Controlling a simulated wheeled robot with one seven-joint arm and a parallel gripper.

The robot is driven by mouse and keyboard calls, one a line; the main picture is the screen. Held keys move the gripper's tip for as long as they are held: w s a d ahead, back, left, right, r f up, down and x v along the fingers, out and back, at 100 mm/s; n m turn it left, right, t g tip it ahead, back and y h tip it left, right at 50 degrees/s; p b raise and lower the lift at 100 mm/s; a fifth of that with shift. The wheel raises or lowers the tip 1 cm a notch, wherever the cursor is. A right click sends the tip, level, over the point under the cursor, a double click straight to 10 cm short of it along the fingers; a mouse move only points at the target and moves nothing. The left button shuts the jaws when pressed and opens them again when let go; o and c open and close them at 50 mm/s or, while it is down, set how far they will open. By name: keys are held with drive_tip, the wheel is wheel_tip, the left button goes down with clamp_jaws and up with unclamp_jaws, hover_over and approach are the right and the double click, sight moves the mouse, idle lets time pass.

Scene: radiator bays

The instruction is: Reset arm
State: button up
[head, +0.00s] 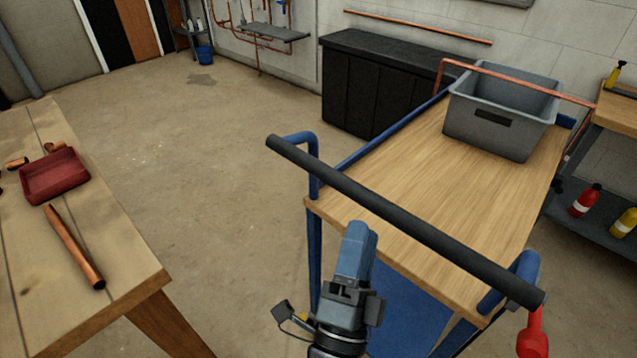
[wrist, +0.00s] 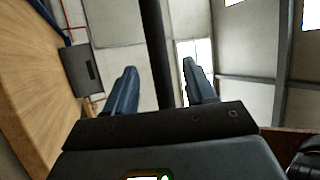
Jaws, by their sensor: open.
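My gripper (head: 357,236) is at the lower middle of the head view, its blue fingers pointing up towards the cart's black handle bar (head: 420,232). The fingertips show just below the bar in that view, with a small gap in the picture. In the wrist view my two blue fingers (wrist: 160,78) stand apart with nothing gripped. The black bar (wrist: 156,50) runs through the gap between them there; I cannot tell how far it is from the fingers.
The blue cart's wooden top (head: 440,180) carries a grey bin (head: 500,135). A wooden table (head: 120,260) with a red tray (head: 55,176) and copper pipe (head: 73,245) stands left. A red object (head: 532,335) hangs below the handle's right end. Open floor (head: 220,170) lies between table and cart.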

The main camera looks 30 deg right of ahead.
drive_tip(key=s+d+f+n+g+y, duration=0.1)
drive_tip(key=s+n+g+y, duration=0.1)
drive_tip(key=s+n+y, duration=1.4)
drive_tip(key=s+n, duration=0.7)
drive_tip(key=s, duration=0.3)
drive_tip(key=shift+d+f+n+g+y, duration=0.2)
drive_tip(key=shift+d+n+g+y, duration=0.1)
drive_tip(key=shift+d+n+g, duration=0.1)
